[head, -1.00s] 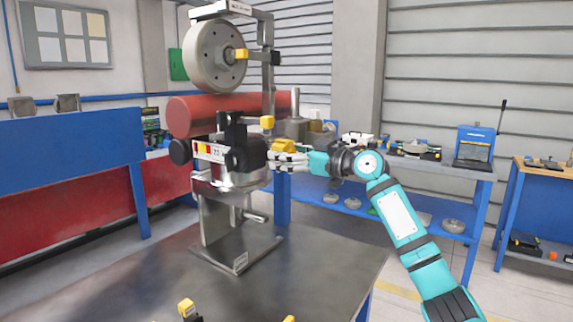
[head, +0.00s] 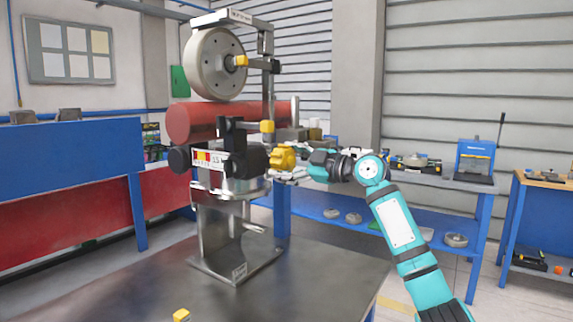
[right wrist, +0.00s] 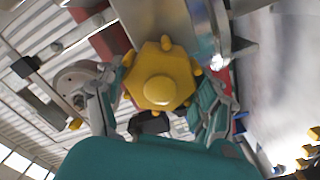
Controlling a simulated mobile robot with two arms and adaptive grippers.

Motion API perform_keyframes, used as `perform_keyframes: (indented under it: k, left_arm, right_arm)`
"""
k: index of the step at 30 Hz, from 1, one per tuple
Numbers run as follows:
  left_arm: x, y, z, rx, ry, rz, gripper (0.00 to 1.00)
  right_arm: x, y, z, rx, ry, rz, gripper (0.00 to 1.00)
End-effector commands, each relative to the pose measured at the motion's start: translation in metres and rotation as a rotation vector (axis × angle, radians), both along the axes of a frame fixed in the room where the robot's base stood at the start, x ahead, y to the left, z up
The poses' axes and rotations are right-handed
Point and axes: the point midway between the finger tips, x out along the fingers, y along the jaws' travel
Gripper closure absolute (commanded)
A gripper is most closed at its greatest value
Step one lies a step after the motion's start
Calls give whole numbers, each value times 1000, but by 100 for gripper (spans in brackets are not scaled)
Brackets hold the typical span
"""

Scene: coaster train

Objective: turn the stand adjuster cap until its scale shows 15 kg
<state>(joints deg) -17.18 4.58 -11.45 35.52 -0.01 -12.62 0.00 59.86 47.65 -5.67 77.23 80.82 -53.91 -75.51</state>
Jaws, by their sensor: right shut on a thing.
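The stand (head: 220,225) stands upright on the metal table, with a wheel and a red roller above. Its black adjuster housing (head: 245,160) carries a scale window (head: 208,161) with red and yellow marks and a small number that looks like 15. The yellow lobed adjuster cap (head: 282,158) sits on the housing's right end. My right gripper (head: 292,172) reaches it from the right. In the right wrist view the cap (right wrist: 158,78) fills the space between my fingers (right wrist: 160,105), which are shut on it. My left gripper is not in view.
The metal table (head: 310,275) is mostly clear, with a small yellow piece (head: 181,315) at its front edge. A blue shelf bench (head: 400,235) with tools stands behind my right arm. A blue and red panel (head: 70,185) is at left.

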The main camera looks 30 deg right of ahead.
Motion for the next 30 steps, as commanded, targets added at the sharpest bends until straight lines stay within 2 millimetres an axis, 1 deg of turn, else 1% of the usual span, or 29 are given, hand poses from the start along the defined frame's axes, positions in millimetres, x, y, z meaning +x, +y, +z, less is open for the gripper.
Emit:
perform_keyframes:
  k: [15,16,21,30]
  left_arm:
    - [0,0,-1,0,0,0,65]
    - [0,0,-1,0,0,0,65]
    - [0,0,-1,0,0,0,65]
    - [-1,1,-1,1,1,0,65]
  right_arm:
    - [0,1,-2,-20,-3,2,62]
    - [0,1,-2,-20,-3,2,29]
    - [0,0,-2,-20,-5,1,7]
    - [-1,-1,-1,-19,-6,0,7]
